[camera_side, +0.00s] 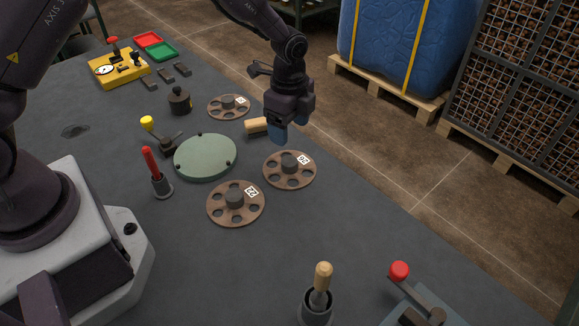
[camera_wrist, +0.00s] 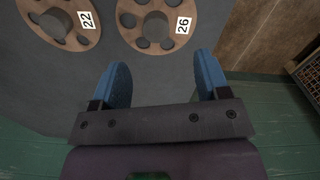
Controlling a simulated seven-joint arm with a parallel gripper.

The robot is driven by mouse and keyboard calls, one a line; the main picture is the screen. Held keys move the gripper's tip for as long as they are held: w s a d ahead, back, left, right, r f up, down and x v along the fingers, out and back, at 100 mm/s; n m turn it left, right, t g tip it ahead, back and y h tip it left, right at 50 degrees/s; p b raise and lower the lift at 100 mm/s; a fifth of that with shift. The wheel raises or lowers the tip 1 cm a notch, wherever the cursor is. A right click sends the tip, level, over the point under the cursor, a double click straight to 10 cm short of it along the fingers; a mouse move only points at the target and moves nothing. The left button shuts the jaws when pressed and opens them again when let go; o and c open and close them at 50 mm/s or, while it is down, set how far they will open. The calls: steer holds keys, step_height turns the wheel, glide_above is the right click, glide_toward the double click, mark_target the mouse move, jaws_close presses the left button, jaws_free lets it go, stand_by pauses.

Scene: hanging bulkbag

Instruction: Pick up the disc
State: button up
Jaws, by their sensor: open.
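Several brown discs with round holes and a dark central hub lie flat on the grey table. One labelled 26 (camera_side: 274,173) lies below my gripper (camera_side: 281,130) in the side view. One labelled 22 (camera_side: 222,212) lies nearer the camera, and another (camera_side: 216,109) lies farther back, its label too small to read. My gripper's blue fingers are open and empty, above the table. In the wrist view my gripper (camera_wrist: 163,75) has disc 26 (camera_wrist: 129,36) ahead of its fingertips, with a gap, and disc 22 (camera_wrist: 66,37) to the left. Both are cut by the frame edge.
A pale green round plate (camera_side: 205,157) lies left of disc 26. A wooden-handled item (camera_side: 257,125) lies partly behind my gripper. A red-handled tool (camera_side: 152,165), a yellow-knobbed lever (camera_side: 160,135) and a dark weight (camera_side: 179,100) stand nearby.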

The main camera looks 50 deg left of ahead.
mark_target(290, 161)
step_height(290, 161, down, 4)
steer(key=shift+r, duration=0.1)
steer(key=shift+s+d+f, duration=0.15)
steer(key=shift+d+f, duration=0.05)
steer(key=shift+f, duration=1.15)
steer(key=shift+s+d+f, duration=0.1)
steer(key=shift+d+f, duration=0.05)
steer(key=shift+f, duration=1.2)
steer(key=shift+c, duration=0.2)
steer(key=c, duration=1.2)
steer(key=shift+c, duration=0.2)
steer(key=shift+r, duration=0.15)
